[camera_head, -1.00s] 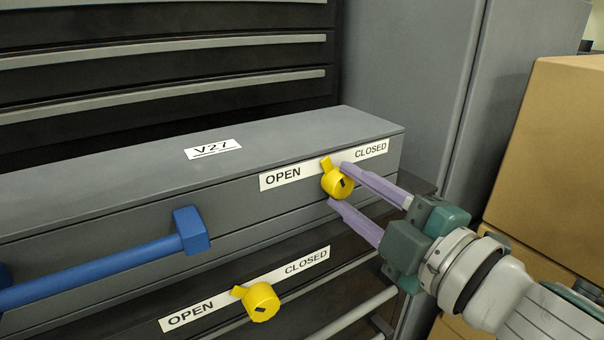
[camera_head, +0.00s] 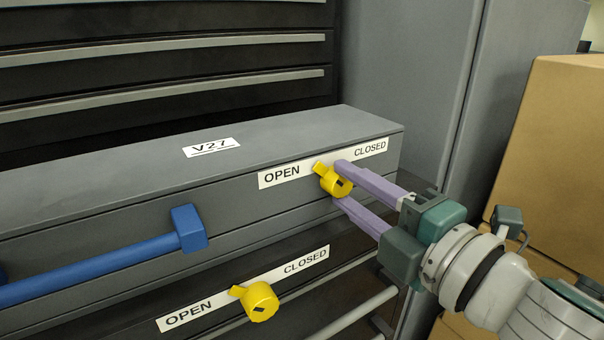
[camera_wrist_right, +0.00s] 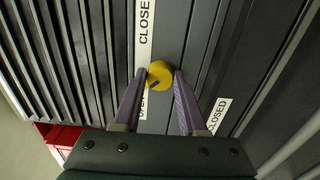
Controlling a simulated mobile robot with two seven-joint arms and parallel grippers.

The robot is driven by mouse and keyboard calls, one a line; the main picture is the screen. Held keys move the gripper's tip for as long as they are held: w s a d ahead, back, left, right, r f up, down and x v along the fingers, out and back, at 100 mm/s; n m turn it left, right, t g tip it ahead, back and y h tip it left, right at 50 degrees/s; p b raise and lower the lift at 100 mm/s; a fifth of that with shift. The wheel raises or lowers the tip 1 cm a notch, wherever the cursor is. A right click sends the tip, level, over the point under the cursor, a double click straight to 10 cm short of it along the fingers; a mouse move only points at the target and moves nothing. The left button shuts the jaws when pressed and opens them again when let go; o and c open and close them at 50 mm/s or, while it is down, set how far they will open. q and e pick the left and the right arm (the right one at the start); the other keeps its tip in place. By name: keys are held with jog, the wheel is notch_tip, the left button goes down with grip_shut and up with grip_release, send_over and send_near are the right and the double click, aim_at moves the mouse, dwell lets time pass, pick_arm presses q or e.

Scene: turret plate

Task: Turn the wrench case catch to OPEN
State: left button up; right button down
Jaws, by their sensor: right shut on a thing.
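The grey case with the V27 label (camera_head: 211,147) has a yellow catch (camera_head: 333,181) on its front, between the printed words OPEN (camera_head: 282,176) and CLOSED (camera_head: 370,149). The catch's pointer tilts up and to the left, towards the OPEN side. My right gripper (camera_head: 343,185) is shut on this catch, with one purple finger above right and one below. In the right wrist view the yellow catch (camera_wrist_right: 159,73) sits between both fingertips and partly covers the OPEN word. My left gripper is not in view.
A second yellow catch (camera_head: 260,301) with its own OPEN and CLOSED label is just below. A blue handle (camera_head: 110,268) sticks out at the left of the case front. Cardboard boxes (camera_head: 550,165) stand at the right, close to my arm.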

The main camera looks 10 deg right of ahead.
jog(key=shift+c, duration=2.2)
grip_release()
jog(key=v, duration=1)
